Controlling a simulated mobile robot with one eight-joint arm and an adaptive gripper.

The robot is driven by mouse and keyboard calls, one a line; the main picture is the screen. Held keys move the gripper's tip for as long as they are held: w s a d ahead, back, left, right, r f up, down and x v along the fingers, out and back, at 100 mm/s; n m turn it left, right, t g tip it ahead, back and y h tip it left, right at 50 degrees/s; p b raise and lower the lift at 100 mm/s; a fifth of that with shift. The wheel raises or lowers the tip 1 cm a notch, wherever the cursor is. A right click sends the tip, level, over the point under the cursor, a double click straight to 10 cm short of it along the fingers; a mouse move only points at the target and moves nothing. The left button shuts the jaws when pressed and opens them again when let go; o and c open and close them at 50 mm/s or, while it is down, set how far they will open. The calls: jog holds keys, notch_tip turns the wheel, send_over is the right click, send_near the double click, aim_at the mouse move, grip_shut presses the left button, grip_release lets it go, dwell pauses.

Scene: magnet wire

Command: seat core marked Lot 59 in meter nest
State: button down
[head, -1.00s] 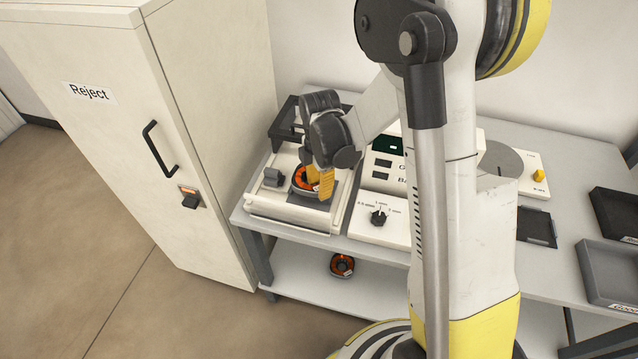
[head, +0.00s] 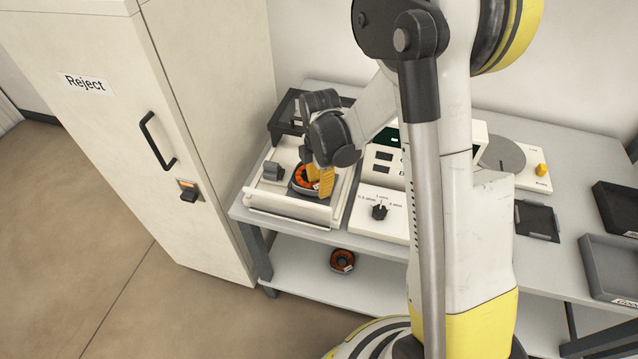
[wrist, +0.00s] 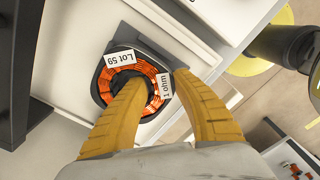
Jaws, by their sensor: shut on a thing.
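The core marked Lot 59 (wrist: 106,72) is a black ring with orange windings and two white labels, "Lot 59" and "1 ohm". In the head view the core (head: 301,181) sits at the nest area of the white meter fixture (head: 262,201). My gripper's yellow fingers (wrist: 163,100) are shut on the core's near side. In the head view my gripper (head: 319,178) reaches down over the fixture. A dark nest plate (wrist: 155,48) shows beyond the core. The fingers hide part of the core, and I cannot tell whether it rests fully down.
A second orange-wound core (head: 342,260) lies on the lower shelf. The meter box with a dial (head: 379,212) stands right of the fixture. A Reject cabinet (head: 190,130) stands at the left. Dark trays (head: 612,262) lie at the far right.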

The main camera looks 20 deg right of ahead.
jog(key=shift+f+b, duration=0.85)
jog(key=shift+f, duration=0.1)
jog(key=c, duration=1)
grip_release()
jog(key=shift+r+p, duration=1.75)
jog(key=shift+r, duration=0.8)
notch_tip(320, 180, up, 12)
jog(key=shift+s, duration=0.1)
